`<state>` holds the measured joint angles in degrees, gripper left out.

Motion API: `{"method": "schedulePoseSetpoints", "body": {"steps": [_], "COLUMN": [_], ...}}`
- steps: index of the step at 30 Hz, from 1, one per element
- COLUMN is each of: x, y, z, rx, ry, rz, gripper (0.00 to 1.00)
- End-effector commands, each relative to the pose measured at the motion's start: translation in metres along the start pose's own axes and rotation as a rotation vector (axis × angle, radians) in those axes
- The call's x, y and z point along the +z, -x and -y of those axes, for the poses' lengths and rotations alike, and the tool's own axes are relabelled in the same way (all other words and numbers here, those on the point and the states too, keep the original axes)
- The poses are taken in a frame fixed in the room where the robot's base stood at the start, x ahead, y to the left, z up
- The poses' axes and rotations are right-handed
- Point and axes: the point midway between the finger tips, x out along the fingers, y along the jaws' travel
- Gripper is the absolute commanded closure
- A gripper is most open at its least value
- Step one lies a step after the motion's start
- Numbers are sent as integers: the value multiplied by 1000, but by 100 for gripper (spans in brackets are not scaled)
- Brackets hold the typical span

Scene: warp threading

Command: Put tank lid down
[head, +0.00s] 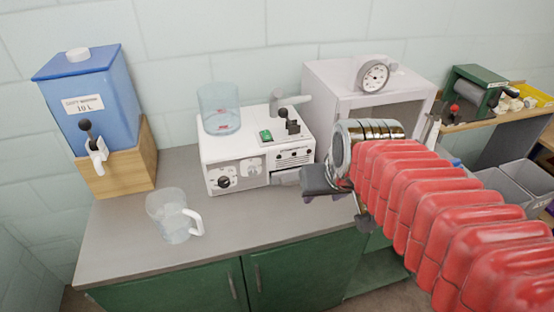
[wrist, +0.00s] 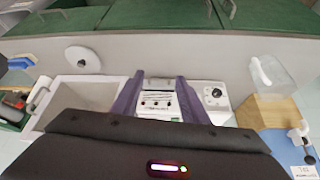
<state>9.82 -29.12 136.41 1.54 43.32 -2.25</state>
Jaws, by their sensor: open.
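A white round disc with a small dark knob at its centre, which looks like the tank lid (wrist: 83,60), lies flat on the grey counter in the wrist view. In the head view it does not show, likely hidden behind my arm. The clear bluish tank (head: 219,110) stands on the white machine (head: 258,150), with its top open. My gripper (head: 326,182) is above the counter, in front of the machine's right side. In the wrist view my gripper (wrist: 161,78) has its fingers apart, with nothing between them, and the lid lies off to their left.
A clear jug (head: 170,215) stands on the counter (head: 125,225) at left. A blue dispenser (head: 92,98) sits on a wooden block (head: 130,165) behind it. A white box-shaped oven with a dial (head: 373,76) stands right of the machine. The counter's front middle is clear.

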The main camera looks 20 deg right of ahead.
Motion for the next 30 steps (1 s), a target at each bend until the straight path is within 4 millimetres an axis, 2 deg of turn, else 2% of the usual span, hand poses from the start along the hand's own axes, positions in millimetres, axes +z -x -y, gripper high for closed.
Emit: {"method": "schedulePoseSetpoints", "body": {"steps": [1,6,12,30], "x": [10,46,72,75], "y": [8,28,39,39], "z": [10,34,44,45], "rx": [-12,-43,-63,-64], "ry": [22,85,127,130], "rz": [-2,9,20,23], "gripper": [60,60,60,60]}}
